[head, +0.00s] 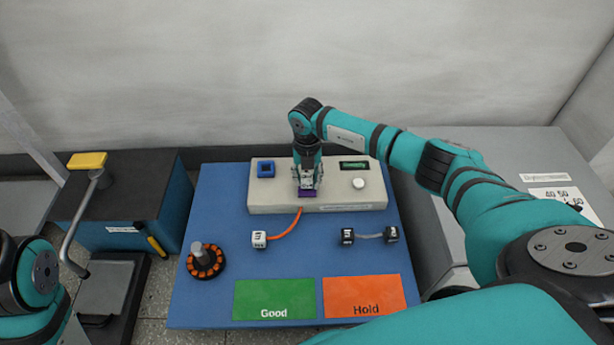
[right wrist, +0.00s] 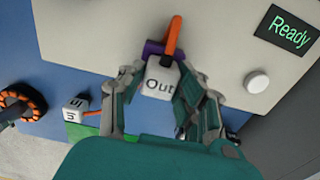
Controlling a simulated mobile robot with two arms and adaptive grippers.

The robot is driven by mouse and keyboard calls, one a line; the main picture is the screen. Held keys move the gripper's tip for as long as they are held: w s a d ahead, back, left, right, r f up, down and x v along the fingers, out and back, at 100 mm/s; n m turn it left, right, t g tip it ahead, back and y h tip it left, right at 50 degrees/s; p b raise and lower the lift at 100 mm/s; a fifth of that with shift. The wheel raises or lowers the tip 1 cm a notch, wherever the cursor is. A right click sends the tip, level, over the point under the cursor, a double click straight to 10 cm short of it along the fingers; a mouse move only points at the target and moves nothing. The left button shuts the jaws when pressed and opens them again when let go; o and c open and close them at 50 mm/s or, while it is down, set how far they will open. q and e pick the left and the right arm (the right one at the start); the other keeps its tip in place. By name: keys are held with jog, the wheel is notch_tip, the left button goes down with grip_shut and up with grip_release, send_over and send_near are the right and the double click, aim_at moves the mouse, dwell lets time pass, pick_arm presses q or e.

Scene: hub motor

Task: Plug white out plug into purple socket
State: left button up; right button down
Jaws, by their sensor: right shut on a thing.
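The white out plug (right wrist: 160,82), marked "Out", is between the fingers of my right gripper (right wrist: 162,92), which is shut on it. In the head view my right gripper (head: 306,186) points down at the front of the pale tester box (head: 340,199). The purple socket (right wrist: 152,47) shows just beyond the plug and partly behind it; in the head view its purple edge (head: 307,194) shows below the fingers. The plug is at the socket, but I cannot tell whether it is seated. An orange cable runs from it to a white "In" plug (head: 259,240) on the mat. My left gripper is out of view.
The box also has a blue socket (head: 266,170), a white button (head: 358,183) and a display (right wrist: 289,31) reading "Ready". A hub motor (head: 206,260), black plugs (head: 390,234), a green "Good" area (head: 274,298) and an orange "Hold" area (head: 364,296) are nearer.

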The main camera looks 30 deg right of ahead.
aim_at(307, 177)
jog(key=shift+f, duration=0.1)
jog(key=c, duration=0.9)
grip_release()
jog(key=shift+o, duration=0.2)
jog(key=shift+r, duration=0.3)
notch_tip(307, 177, up, 11)
jog(key=shift+r, duration=0.2)
